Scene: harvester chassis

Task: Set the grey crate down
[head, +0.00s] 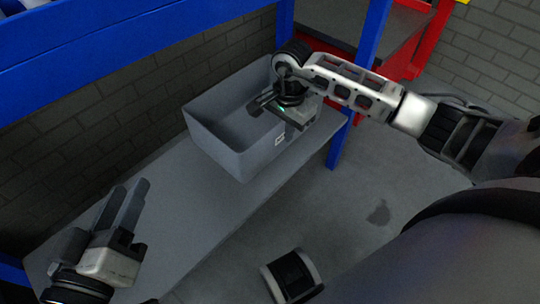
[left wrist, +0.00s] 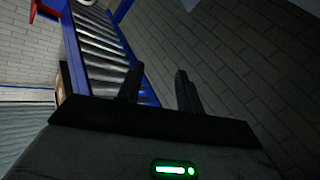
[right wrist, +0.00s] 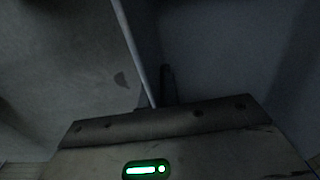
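The grey crate (head: 212,146) is open-topped and looks empty, in the middle of the head view. It sits over the grey bench (head: 190,209), upright; I cannot tell whether a small gap remains under it. My right gripper (head: 262,104) is at the crate's right wall, fingers close together at the rim. In the right wrist view the rim (right wrist: 133,50) runs down into the gripper and one finger shows beside it; the other is hidden. My left gripper (head: 124,205) is open and empty, apart from the crate, over the bench's near left end.
Blue frame posts and a beam (head: 130,55) border the bench, with a brick wall behind. A red frame (head: 425,40) stands at the back right. The bench left of the crate is bare. A roller conveyor (left wrist: 100,45) shows in the left wrist view.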

